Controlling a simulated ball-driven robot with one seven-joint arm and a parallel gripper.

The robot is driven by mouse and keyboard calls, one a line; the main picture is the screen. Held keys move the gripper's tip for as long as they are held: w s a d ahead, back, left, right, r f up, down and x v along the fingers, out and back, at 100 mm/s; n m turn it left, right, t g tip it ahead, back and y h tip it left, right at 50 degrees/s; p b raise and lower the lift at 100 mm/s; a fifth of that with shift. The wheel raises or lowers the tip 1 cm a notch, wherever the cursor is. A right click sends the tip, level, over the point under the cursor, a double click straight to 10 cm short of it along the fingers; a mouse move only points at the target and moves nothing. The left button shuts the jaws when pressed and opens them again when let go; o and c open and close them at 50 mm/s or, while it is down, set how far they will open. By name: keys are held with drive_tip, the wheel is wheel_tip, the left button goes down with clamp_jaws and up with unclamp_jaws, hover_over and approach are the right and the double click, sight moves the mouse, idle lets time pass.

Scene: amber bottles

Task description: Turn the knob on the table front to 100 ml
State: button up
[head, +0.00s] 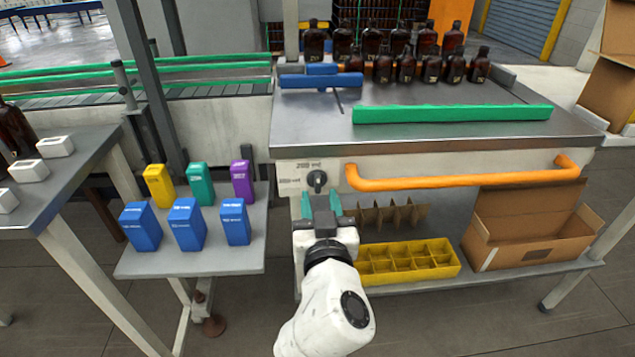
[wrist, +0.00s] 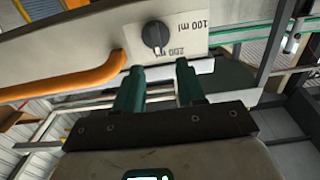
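The black knob (head: 317,179) sits on a white plate (head: 290,170) at the left end of the table front. It also shows in the wrist view (wrist: 154,36). The 200 ml label is above the knob in the head view and the 100 ml label is to its left. The knob's grip bar stands about upright, in line with the 200 ml label; its exact pointer is too small to be sure. My gripper (head: 321,205) is open, its two green fingers (wrist: 158,82) apart and empty, just below and in front of the knob, not visibly touching it.
An orange rail handle (head: 465,178) starts just right of the knob. A yellow divided crate (head: 410,262) and an open cardboard box (head: 528,228) are on the lower shelf. Several coloured boxes stand on a side shelf (head: 150,265) at left. Amber bottles (head: 430,68) stand on the table.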

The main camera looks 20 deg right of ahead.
sight(318, 179)
drive_tip(key=x, duration=0.5)
drive_tip(key=shift+w+d, duration=0.25)
drive_tip(key=shift+w, duration=0.05)
clamp_jaws()
